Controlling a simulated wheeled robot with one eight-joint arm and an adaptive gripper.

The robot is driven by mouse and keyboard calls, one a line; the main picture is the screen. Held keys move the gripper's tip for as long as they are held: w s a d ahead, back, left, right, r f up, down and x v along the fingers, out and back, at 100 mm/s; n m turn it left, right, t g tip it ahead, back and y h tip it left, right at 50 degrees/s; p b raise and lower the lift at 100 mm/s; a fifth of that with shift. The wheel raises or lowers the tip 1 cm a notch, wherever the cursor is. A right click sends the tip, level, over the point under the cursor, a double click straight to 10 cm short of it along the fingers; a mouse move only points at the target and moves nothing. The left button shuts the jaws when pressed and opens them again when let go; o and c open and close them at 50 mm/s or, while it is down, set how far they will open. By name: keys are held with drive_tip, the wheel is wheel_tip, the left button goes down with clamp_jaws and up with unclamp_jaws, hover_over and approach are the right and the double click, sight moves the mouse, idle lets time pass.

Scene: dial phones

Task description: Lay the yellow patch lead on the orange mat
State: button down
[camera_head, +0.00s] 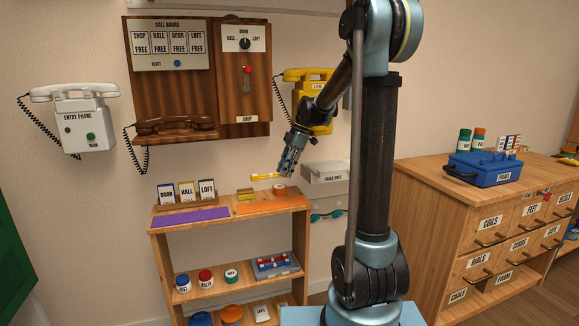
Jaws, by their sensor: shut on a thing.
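My gripper (286,172) points down above the right part of the small shelf's top and is shut on the yellow patch lead (265,176). The lead is a short yellow piece that sticks out to the left of the fingers, roughly level. The orange mat (258,207) lies on the right half of the shelf top, below the lead. The lead appears to be above the mat and apart from it, but the exact gap is hard to tell. The fingertips are small and partly hide the lead's right end.
An orange ring-shaped roll (279,190) sits at the back of the mat. A purple mat (191,217) and the DOOR, HALL and LOFT cards (187,191) are on the left half. The yellow phone (316,116) and cable unit (325,172) are on the wall nearby.

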drive_tip(key=shift+w+a+f, duration=0.15)
drive_tip(key=shift+w, duration=0.05)
drive_tip(key=shift+w+d+f, duration=0.1)
drive_tip(key=shift+d+f, duration=0.05)
drive_tip(key=shift+f, duration=0.65)
drive_tip(key=shift+d+f, duration=0.1)
drive_tip(key=shift+f, duration=3.8)
drive_tip(key=shift+f, duration=0.95)
drive_tip(key=c, duration=1.3)
unclamp_jaws()
drive_tip(key=shift+r, duration=0.1)
wheel_tip(320, 180, up, 10)
drive_tip(key=shift+f, duration=0.1)
